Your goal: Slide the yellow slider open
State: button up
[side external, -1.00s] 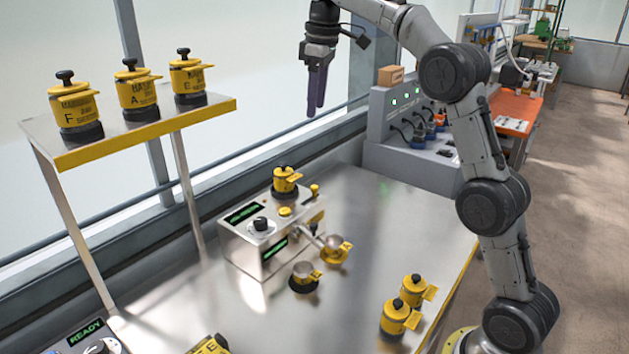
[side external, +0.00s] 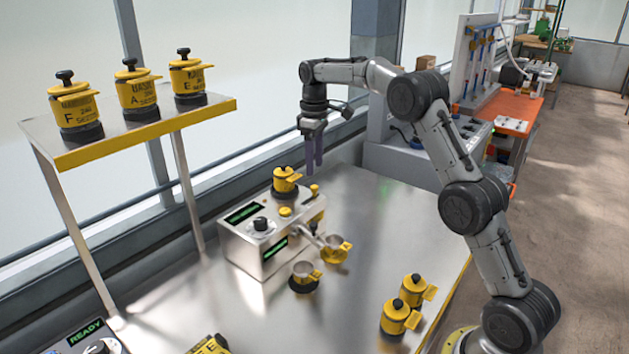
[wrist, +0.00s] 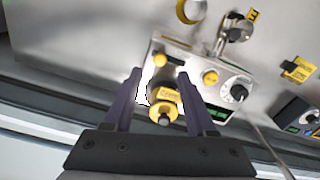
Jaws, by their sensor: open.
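A steel seeder machine (side external: 240,252) stands on the bench. A small yellow knob (side external: 314,189), which looks like the yellow slider, stands at its right rear beside a yellow canister (side external: 285,180) with a black knob. In the wrist view the yellow knob (wrist: 158,60) shows just beyond the fingertips and the canister (wrist: 165,105) shows between the fingers. I cannot tell how far the slider is open. My gripper (side external: 314,170) points down with its purple fingers apart and empty, above and behind the machine's right rear. The gripper also shows in the wrist view (wrist: 160,73).
A round yellow button (side external: 285,212) and black dial (side external: 261,224) sit on the machine. Two yellow canisters (side external: 395,318) stand at the front right. A raised shelf (side external: 150,138) holds three more. The bench right of the machine is clear.

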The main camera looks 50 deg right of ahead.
aim_at(314, 186)
notch_tip(314, 186, down, 6)
jog(key=shift+r, duration=0.1)
dwell(0.4)
grip_shut()
dwell(1.2)
